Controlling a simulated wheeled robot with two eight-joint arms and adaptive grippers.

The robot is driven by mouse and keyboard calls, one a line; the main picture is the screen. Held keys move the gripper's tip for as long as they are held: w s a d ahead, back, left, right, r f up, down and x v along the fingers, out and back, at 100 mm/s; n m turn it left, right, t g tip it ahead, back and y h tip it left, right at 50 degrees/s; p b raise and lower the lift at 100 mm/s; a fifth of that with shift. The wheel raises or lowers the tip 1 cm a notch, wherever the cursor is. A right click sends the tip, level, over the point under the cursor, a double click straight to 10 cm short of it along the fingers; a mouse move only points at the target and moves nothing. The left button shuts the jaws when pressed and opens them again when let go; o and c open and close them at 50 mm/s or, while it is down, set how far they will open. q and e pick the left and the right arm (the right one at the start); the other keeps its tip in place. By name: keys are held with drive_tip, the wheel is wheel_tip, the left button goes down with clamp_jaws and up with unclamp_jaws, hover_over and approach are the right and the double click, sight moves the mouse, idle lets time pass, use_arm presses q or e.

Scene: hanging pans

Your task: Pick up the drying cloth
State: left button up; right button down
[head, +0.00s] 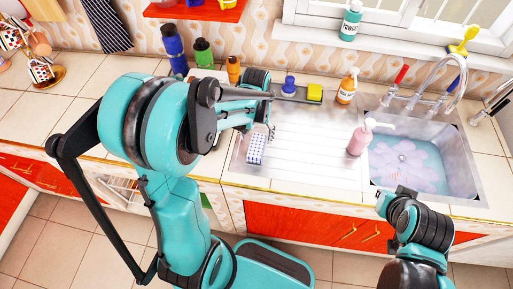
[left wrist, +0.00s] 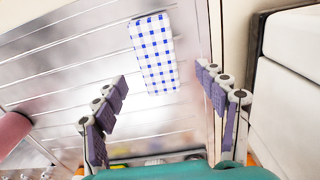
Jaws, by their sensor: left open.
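The drying cloth (head: 255,148), white with blue checks and folded into a narrow strip, lies on the left part of the metal draining board (head: 305,150). It also shows in the left wrist view (left wrist: 154,55), near the top middle. My left gripper (head: 262,128) is just behind the cloth in the head view, partly hidden by its own arm. In the left wrist view my left gripper (left wrist: 162,85) is open and empty, with the cloth between and beyond its fingers. My right gripper (head: 393,200) is in front of the sink; its fingers are not clear.
A pink soap bottle (head: 359,140) stands between the draining board and the water-filled basin (head: 410,165). An orange bottle (head: 347,88), a yellow sponge (head: 314,92) and several bottles stand along the back. A dark striped cloth (head: 103,25) hangs on the wall.

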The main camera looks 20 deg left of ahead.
sight(257, 144)
use_arm(q)
wheel_tip(257, 144, down, 5)
drive_tip(key=shift+s+d+f+b, duration=0.1)
drive_tip(key=shift+d+f+b, duration=0.05)
drive_tip(key=shift+b, duration=0.8)
drive_tip(key=c, duration=1.2)
